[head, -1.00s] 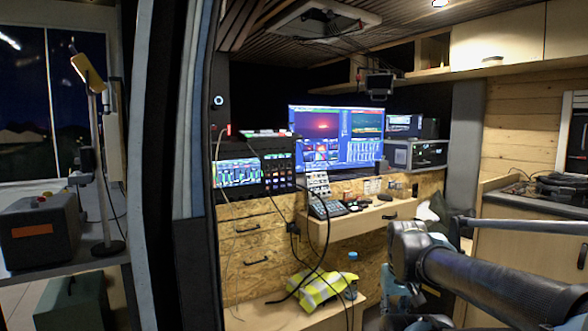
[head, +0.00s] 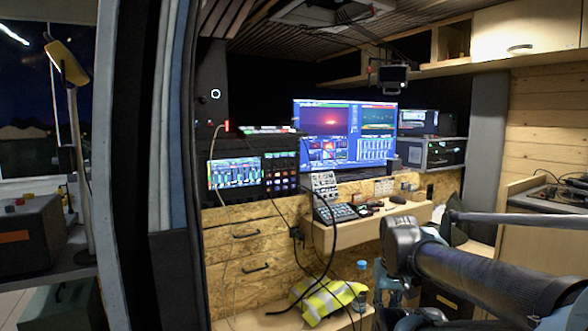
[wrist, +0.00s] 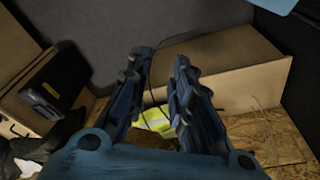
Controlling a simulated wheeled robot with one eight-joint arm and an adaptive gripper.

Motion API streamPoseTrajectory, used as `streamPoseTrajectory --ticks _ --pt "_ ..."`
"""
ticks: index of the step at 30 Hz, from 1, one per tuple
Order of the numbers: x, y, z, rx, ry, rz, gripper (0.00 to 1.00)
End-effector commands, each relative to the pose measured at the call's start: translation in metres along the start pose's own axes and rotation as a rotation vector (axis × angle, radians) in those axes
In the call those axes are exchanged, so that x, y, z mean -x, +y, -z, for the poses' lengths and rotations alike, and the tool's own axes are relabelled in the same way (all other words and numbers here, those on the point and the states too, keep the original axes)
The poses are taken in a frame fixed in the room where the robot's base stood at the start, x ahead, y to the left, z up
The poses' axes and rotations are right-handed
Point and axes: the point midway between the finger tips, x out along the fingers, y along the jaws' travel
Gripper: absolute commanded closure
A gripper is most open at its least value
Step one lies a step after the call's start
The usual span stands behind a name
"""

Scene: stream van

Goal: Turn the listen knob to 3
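No knob can be picked out as the listen knob; the controls are too small to read. A small grey panel with knobs (head: 324,184) stands upright on the desk below the screens. A dark rack unit with a lit meter display (head: 235,174) and rows of lit buttons stands to its left. My gripper (wrist: 162,68) shows in the wrist view with its two blue fingers apart and nothing between them. It points toward the low area with the yellow vest, away from the panels. In the head view my arm reaches in from the right, short of the desk.
A keypad console (head: 336,213) sits on the desk shelf (head: 372,230). Black cables (head: 303,262) hang in front of the drawers. A yellow vest (head: 322,303) and a bottle (head: 362,272) are below. The van's door pillar (head: 168,120) stands at left. A wooden counter (head: 520,195) is at right.

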Motion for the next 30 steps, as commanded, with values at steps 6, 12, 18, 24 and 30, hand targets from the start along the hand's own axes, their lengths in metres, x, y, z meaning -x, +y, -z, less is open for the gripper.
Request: streamPoseTrajectory --ticks 6,12,18,24,30 --pt "0.009 -0.010 0.003 -0.040 0.035 0.038 0.79" --pt "0.033 -0.063 0.068 -0.286 0.130 0.271 0.79" --pt "0.084 -0.126 0.160 -0.678 0.177 0.633 0.79" --pt "0.142 -0.167 0.252 -1.097 0.105 1.005 0.79" --pt "0.192 -0.181 0.340 -1.518 -0.090 1.361 0.79"
